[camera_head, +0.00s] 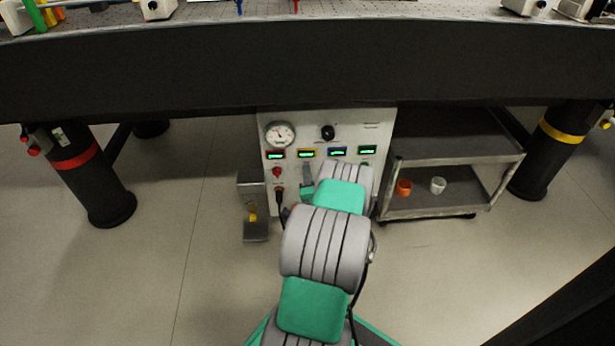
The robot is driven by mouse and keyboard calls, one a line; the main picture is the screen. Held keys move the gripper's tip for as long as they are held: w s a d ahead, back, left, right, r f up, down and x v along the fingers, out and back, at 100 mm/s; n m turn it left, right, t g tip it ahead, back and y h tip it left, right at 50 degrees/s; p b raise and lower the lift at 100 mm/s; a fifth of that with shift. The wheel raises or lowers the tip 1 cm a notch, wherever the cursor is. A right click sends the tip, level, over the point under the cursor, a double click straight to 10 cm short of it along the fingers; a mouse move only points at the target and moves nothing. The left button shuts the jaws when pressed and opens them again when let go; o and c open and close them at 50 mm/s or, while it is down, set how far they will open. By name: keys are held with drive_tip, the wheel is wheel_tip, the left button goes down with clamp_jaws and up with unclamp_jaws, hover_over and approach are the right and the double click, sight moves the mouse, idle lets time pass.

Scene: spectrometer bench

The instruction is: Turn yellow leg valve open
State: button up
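A white control panel (268,205) stands under the table, with several small lit displays framed in different colours. The yellow-framed display (307,153) is second from the left. The space below it, where a yellow valve might sit, is covered by the end of my arm, and I see no yellow handle there. My gripper (307,178) seems to be the small grey and green end in front of the panel, just below that display. Its fingers are too small and too hidden to tell open from shut, or whether they touch anything.
A red handle (276,172) shows below the red-framed display. A gauge (281,134) and a black knob (328,132) sit above. A grey pedal-like box (253,190) stands left of the panel, and a metal cart (430,211) right. The yellow-banded leg (560,135) is farther right.

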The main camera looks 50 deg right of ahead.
drive_tip(key=o, duration=0.4)
drive_tip(key=shift+c, duration=0.2)
drive_tip(key=v, duration=0.7)
drive_tip(key=shift+s+a, duration=0.25)
drive_tip(key=shift+a, duration=0.05)
